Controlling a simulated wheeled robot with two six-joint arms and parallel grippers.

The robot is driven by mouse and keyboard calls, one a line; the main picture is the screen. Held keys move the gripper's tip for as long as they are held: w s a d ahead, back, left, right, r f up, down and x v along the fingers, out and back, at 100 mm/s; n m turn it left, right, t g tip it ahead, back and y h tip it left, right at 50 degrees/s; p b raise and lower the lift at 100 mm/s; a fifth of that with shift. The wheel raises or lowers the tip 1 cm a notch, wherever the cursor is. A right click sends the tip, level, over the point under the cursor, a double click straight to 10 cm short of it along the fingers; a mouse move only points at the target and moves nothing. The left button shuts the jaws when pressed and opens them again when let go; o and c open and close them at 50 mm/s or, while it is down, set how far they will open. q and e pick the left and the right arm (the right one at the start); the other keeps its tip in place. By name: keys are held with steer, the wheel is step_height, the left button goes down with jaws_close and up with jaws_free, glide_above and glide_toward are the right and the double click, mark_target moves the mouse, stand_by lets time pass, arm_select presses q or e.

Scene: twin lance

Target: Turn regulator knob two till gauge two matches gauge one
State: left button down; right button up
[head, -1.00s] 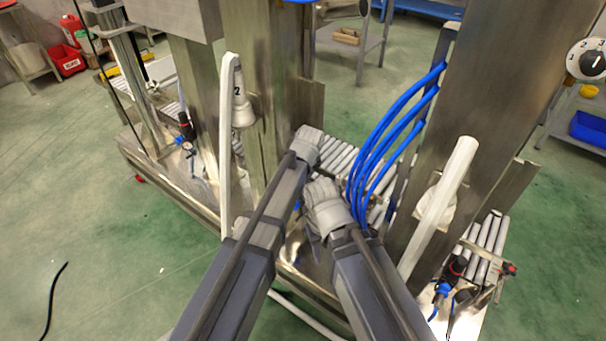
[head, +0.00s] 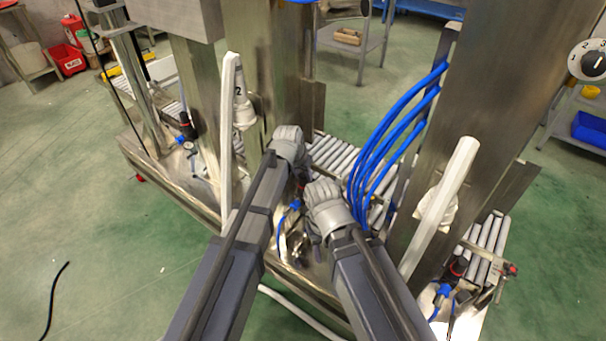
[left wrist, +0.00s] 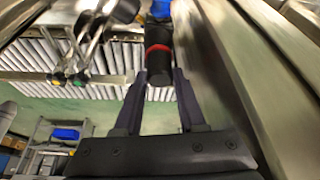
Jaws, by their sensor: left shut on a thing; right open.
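My left gripper (head: 290,152) is at the middle station, at a regulator mostly hidden behind it. In the left wrist view, its fingers (left wrist: 160,88) are shut on a black regulator knob (left wrist: 158,62) with a red ring. I cannot read a number on that knob. My right gripper (head: 325,208) is lower and to the right, and open; its fingertips are hidden. Another black and red regulator (head: 457,267) stands at the right station, and another (head: 186,124) at the left one. No gauge face is readable.
Blue hoses (head: 388,130) hang right of my grippers beside a steel column (head: 485,110). White slanted bars (head: 228,150) stand near the columns. A roller conveyor (head: 335,155) lies behind. A selector dial (head: 590,60) is at upper right. Green floor (head: 90,220) is open at left.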

arm_select(q)
steer(key=shift+m, duration=0.5)
steer(key=shift+c, duration=2.4)
jaws_free()
steer(key=shift+r, duration=0.1)
steer(key=p+v, duration=0.7)
steer(key=shift+a+r, duration=0.2)
steer(key=shift+r, duration=0.05)
